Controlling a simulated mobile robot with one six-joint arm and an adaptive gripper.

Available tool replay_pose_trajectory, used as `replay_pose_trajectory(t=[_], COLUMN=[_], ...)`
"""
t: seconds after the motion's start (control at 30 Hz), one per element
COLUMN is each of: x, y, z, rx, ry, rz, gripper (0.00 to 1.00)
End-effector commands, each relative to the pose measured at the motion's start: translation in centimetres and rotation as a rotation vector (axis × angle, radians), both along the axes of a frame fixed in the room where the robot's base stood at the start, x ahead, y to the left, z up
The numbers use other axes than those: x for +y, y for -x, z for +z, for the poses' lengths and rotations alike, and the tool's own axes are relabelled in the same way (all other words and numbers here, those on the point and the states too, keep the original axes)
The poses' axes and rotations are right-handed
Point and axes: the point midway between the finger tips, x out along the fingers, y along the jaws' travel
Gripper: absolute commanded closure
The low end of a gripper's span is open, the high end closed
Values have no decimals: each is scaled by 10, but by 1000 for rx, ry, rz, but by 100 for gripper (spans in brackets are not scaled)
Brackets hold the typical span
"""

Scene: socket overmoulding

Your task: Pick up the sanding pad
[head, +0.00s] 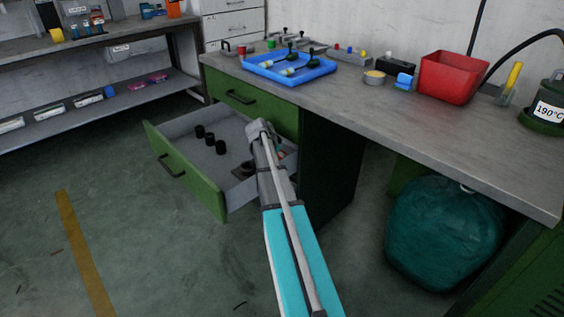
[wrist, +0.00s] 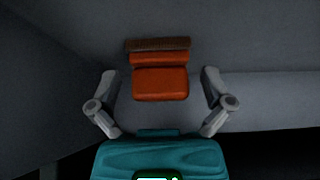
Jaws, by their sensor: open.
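In the wrist view an orange block with a rough brown strip along its far edge, which looks like the sanding pad (wrist: 160,84), lies on a grey surface. My gripper (wrist: 157,74) is open, with one finger to the left and one to the right of the pad. There is a gap on both sides and nothing is held. In the head view my arm reaches into the open green drawer (head: 190,186). There the gripper is mostly hidden behind the arm, and I cannot clearly make out the pad.
Several black cylinders (head: 209,139) stand in the drawer's left half. Drawer walls rise close around my gripper. The workbench (head: 440,135) above carries a blue tray (head: 290,78), a red bin (head: 449,77) and small tools. A teal bag (head: 445,235) sits beneath it.

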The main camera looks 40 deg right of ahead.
Motion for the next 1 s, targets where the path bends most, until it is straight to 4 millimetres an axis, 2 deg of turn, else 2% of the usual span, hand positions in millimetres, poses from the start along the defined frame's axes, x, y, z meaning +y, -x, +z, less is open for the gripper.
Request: replay_pose_trajectory(t=[0.03,0.17,0.77,0.8,1.0], x=[-2,-5,-6,-6,-5], y=[0,-1,-1,-1,-1], z=[-6,-9,-9,-9,-9], rx=[0,-1,0,0,0], ry=[0,0,0,0,0], rz=[0,1,1,1,1], gripper=[0,0,0,2,39])
